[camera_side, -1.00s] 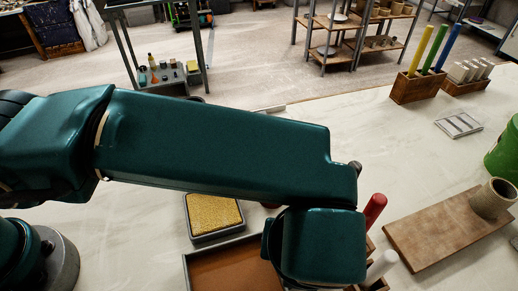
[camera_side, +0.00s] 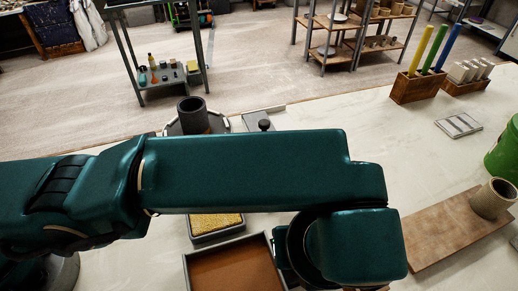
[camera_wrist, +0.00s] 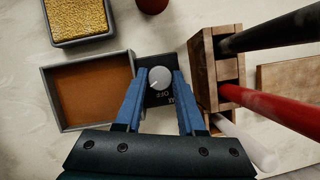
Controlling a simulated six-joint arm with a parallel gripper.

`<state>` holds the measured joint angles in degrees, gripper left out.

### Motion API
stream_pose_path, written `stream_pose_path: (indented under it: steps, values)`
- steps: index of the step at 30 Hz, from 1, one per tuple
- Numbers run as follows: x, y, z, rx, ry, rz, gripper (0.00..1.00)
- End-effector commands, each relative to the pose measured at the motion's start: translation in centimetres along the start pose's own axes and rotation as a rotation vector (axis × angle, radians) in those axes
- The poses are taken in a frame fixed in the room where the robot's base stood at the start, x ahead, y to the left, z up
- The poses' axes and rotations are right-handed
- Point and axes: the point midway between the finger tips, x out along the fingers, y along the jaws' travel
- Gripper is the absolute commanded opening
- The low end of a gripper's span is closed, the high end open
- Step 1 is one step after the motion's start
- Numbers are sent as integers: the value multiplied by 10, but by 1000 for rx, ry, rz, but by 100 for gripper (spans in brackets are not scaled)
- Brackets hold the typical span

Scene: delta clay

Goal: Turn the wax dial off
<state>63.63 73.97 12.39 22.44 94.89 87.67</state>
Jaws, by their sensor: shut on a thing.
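The wax dial (camera_wrist: 159,77) is a round grey knob with a pale pointer mark, on a small black box with white lettering, partly legible as "OFF". It shows in the wrist view just right of the brown tray. My gripper (camera_wrist: 160,84) has its blue fingers on either side of the knob and is shut on it. The fingers cover the sides of the box. In the side view my arm hides the dial and the fingers.
A grey tray with a brown base (camera_wrist: 92,88) lies left of the dial, below a yellow sponge pad (camera_wrist: 78,17). A wooden rack (camera_wrist: 206,75) with black, red and white rods stands close on the right. A wooden board (camera_side: 450,238) lies farther right.

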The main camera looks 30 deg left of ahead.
Motion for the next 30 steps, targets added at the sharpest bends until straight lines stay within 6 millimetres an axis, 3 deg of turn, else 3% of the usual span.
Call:
stream_pose_path:
  steps: [10, 11, 12, 13, 30]
  values:
    - [0, -2, 1, -4, -3, -7, 0]
    - [0, -2, 1, -4, -3, -7, 46]
    - [0, -1, 1, -3, -2, -6, 61]
    - [0, -1, 1, -3, -2, -5, 68]
    - [0, 2, -1, 8, 2, 6, 68]
